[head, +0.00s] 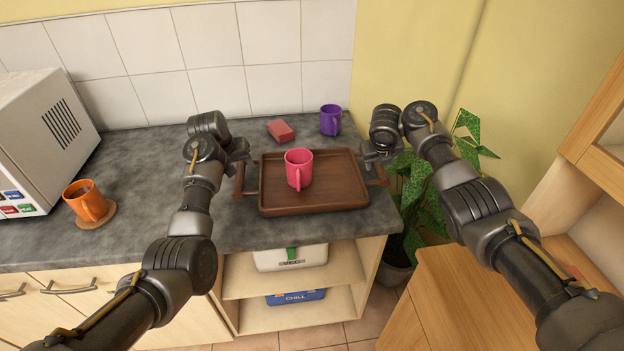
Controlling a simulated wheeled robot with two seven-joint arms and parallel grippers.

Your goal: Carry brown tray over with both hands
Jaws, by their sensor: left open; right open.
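The brown tray (334,188) lies on the dark grey counter (135,185), with a handle at its left and right ends. A pink mug (299,169) stands upright on it, left of its middle. My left gripper (241,165) is open at the tray's left handle. My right gripper (374,160) is open at the tray's right handle. Both grippers are small in view, and I cannot tell whether their fingers touch the handles.
A red sponge-like block (281,131) and a purple mug (330,120) stand behind the tray. An orange mug (86,201) on a coaster and a microwave (40,135) are at the left. A plant (425,200) stands beyond the counter's right end, near a wooden cabinet (440,295).

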